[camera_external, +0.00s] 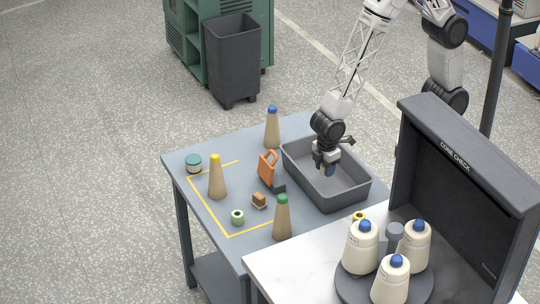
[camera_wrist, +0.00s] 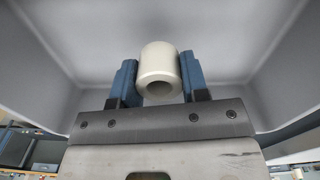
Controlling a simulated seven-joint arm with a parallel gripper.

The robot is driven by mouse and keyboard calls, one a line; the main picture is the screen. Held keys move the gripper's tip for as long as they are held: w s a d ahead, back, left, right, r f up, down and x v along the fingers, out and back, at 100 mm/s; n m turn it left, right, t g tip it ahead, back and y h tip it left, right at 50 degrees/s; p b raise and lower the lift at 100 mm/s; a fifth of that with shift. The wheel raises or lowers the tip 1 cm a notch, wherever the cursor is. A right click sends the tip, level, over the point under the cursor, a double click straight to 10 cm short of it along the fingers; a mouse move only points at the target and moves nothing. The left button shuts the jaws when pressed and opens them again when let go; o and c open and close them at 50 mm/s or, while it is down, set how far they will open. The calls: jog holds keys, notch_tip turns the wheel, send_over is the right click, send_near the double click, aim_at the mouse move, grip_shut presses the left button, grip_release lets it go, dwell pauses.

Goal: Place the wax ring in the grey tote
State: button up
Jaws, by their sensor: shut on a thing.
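The wax ring (camera_wrist: 158,62) is a cream, thick-walled ring in the wrist view. My gripper (camera_wrist: 158,82) is shut on it, with a blue finger against each side. The grey tote (camera_external: 346,193) is a deep open box on the blue-grey table in the external view. My gripper (camera_external: 329,170) points down inside the tote's outline there, and the ring cannot be made out. In the wrist view the tote's pale walls and floor surround the ring. How far the ring is above the floor is hard to tell.
A yellow-tipped cone (camera_external: 217,180), green ring (camera_external: 238,217), brown block (camera_external: 259,201) and lidded tin (camera_external: 194,164) lie further left. A dark panel (camera_external: 460,185) rises at right.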

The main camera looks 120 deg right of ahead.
aim_at(323, 180)
jog(key=shift+f, duration=1.6)
jog(key=shift+f, duration=0.1)
jog(key=o, duration=1)
jog(key=shift+r, duration=6.15)
